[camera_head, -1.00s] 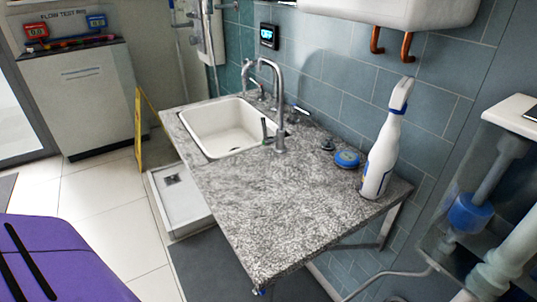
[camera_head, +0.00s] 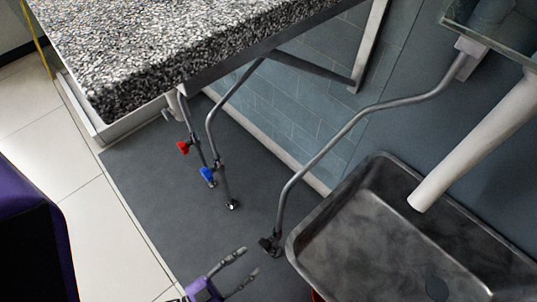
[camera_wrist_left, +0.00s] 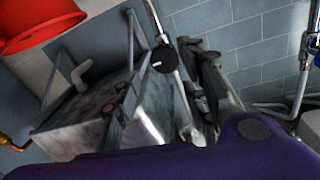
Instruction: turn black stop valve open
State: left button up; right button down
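The black stop valve (camera_head: 268,243) sits at the lower end of a bent grey pipe, beside the dark metal basin. In the left wrist view its round black knob (camera_wrist_left: 163,61) shows on the pipe, between the two fingers in the picture. My left gripper (camera_head: 246,262) is purple with grey fingers. It is open and empty, just below and left of the valve in the head view. The fingers also show in the left wrist view (camera_wrist_left: 168,82). They appear apart from the knob. My right gripper is not in view.
A red-handled valve (camera_head: 183,147) and a blue-handled valve (camera_head: 207,174) hang on pipes under the speckled counter (camera_head: 170,55). The metal basin (camera_head: 400,245) is close on the right, under a white pipe (camera_head: 465,150). A red container (camera_wrist_left: 35,22) shows in the wrist view.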

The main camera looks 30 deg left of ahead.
aim_at(265, 250)
pick_arm(q)
jog(key=b+x, duration=0.1)
jog(key=x, duration=0.6)
jog(key=shift+c, duration=0.5)
jog(key=shift+d, duration=0.1)
jog(key=c, duration=0.9)
